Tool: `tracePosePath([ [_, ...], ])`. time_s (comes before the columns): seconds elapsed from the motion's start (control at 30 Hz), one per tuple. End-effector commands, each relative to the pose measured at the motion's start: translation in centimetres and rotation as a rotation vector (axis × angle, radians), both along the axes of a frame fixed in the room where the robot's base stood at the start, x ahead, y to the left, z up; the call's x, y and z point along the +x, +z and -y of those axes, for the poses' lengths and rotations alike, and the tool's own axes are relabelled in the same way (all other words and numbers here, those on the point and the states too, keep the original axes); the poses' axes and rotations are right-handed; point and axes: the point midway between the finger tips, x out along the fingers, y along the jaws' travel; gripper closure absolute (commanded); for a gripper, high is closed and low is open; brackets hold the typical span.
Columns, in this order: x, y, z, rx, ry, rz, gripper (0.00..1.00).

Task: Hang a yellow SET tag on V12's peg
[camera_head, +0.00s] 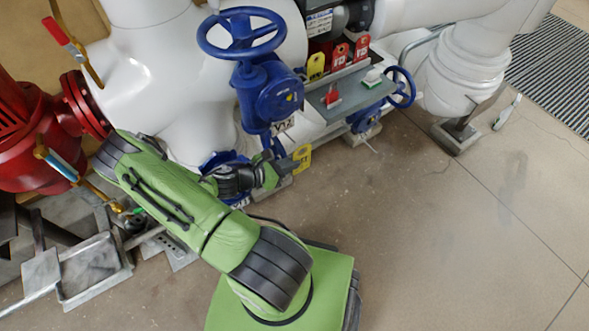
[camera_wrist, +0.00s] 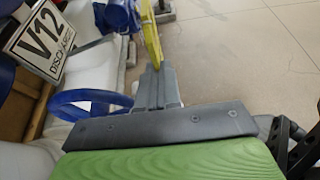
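A yellow tag (camera_head: 301,158) is held at the end of my gripper (camera_head: 280,168), low beside the blue valve. In the wrist view, the yellow tag (camera_wrist: 152,35) stands edge-on between my gripper's fingertips (camera_wrist: 157,72), which look shut on it. The V12 plate (camera_wrist: 40,38) is at the upper left of the wrist view, left of the tag and apart from it. In the head view, a small white plate (camera_head: 282,126) shows on the blue valve body (camera_head: 278,98), just above my gripper. I cannot make out V12's peg in either view.
A grey shelf (camera_head: 350,88) has another yellow tag (camera_head: 316,66) and red tags (camera_head: 340,55) at its back. Blue handwheels (camera_head: 240,35), (camera_head: 401,87) and white pipes surround the work area. A metal frame (camera_head: 95,265) lies at left.

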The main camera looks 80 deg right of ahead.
Motion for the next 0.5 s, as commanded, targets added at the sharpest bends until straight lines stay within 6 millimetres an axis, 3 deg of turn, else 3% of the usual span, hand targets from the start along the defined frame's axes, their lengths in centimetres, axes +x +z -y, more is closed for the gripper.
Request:
tracePosePath([
  [0.5,1.21,0.09,0.90,-0.001,0.000,0.001,1.00],
])
